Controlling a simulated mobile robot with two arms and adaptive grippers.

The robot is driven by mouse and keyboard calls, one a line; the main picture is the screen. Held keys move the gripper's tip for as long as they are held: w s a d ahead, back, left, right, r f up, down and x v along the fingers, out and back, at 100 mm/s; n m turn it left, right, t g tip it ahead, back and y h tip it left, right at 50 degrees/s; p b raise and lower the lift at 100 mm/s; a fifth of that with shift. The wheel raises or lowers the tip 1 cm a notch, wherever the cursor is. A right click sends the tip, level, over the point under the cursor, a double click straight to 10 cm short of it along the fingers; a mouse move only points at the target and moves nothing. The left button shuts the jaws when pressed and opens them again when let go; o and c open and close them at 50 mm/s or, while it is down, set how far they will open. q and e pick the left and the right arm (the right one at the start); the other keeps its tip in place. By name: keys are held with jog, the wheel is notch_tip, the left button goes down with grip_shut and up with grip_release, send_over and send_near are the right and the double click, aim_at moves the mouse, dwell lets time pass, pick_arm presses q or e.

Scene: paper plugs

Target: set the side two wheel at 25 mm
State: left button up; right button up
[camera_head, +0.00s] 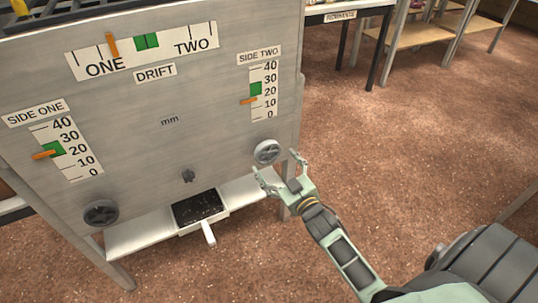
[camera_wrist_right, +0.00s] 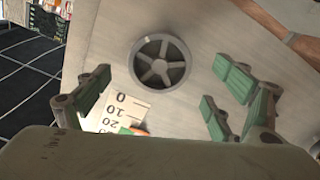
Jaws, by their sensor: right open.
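The side two wheel (camera_head: 267,151) is a grey spoked handwheel on the metal panel, below the side two scale (camera_head: 270,92). The orange side two pointer (camera_head: 248,101) stands between 10 and 20, below the green band (camera_head: 256,88). My right gripper (camera_head: 278,164) is open and empty, just below and right of the wheel. In the right wrist view the wheel (camera_wrist_right: 160,61) lies between and beyond the spread fingers, apart from them. Part of the scale (camera_wrist_right: 117,108) shows there too. My left gripper is not in view.
The side one wheel (camera_head: 101,213) and side one scale (camera_head: 66,150) are at the panel's left. A drift scale (camera_head: 180,42) is at the top. Open floor lies to the right.

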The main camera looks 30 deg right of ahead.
aim_at(269, 154)
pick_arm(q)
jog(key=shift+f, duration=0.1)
pick_arm(e)
jog(key=shift+r, duration=0.1)
jog(key=shift+w, duration=1.05)
jog(key=shift+w+d, duration=0.1)
jog(key=shift+w, duration=0.7)
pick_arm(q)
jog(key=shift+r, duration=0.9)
pick_arm(e)
jog(key=shift+w, duration=0.15)
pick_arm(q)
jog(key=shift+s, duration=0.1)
pick_arm(e)
jog(key=shift+c, duration=0.5)
